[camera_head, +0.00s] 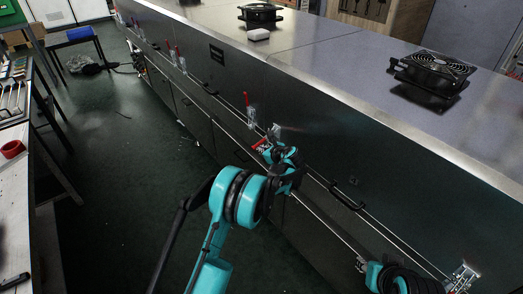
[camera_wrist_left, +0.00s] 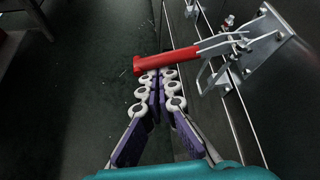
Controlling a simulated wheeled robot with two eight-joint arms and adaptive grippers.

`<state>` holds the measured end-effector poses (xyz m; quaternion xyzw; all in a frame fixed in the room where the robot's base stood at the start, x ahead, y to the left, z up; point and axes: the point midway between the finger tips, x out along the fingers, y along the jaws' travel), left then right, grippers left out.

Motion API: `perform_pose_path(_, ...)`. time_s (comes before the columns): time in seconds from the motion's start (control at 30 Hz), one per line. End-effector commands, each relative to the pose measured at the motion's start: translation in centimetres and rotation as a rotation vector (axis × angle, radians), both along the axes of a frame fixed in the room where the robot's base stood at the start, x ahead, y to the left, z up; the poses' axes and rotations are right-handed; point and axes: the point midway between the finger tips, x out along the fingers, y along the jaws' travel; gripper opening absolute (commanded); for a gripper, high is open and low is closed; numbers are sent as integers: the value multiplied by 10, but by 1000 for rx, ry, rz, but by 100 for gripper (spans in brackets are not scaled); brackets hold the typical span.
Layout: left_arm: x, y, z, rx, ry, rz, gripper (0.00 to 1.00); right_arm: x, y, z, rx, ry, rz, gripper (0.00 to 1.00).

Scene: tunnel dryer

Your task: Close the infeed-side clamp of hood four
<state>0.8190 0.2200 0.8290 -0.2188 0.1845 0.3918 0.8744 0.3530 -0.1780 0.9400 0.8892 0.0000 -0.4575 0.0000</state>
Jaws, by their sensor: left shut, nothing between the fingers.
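A toggle clamp (camera_wrist_left: 245,45) with a red handle (camera_wrist_left: 168,61) is fixed to the dark side panel. In the left wrist view the handle sticks out from the panel, and its metal bracket is at the right. The same red handle (camera_head: 262,146) shows small in the head view, partly hidden by my gripper. My left gripper (camera_wrist_left: 160,76) is shut and empty. Its fingertips are close to the underside of the handle; I cannot tell whether they touch. It also shows in the head view (camera_head: 283,153).
Another clamp with an upright red handle (camera_head: 247,102) is farther along the panel. A metal bracket (camera_head: 464,277) is at the lower right. A black handle (camera_head: 345,196) juts from the panel. Black fans (camera_head: 434,70) stand on the top. The floor aisle (camera_head: 110,170) is mostly clear.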

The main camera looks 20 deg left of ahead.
Motion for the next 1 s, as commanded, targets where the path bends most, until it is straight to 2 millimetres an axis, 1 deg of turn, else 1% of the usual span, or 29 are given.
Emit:
perform_pose_path(0.03, 1, 0, 5, 18, 21, -1, 0, 0, 0, 4, 0, 0, 0, 34)
perform_pose_path(0.3, -1, 1, 28, 162, 208, 0, 0, 0, 0, 21, 0, 0, 0, 34)
perform_pose_path(0.7, 1, -1, 62, 395, 505, 0, 0, 0, 0, 40, 0, 0, 0, 34)
perform_pose_path(1.0, 2, -1, 83, 395, 505, 0, 0, 0, 0, 51, 0, 0, 0, 34)
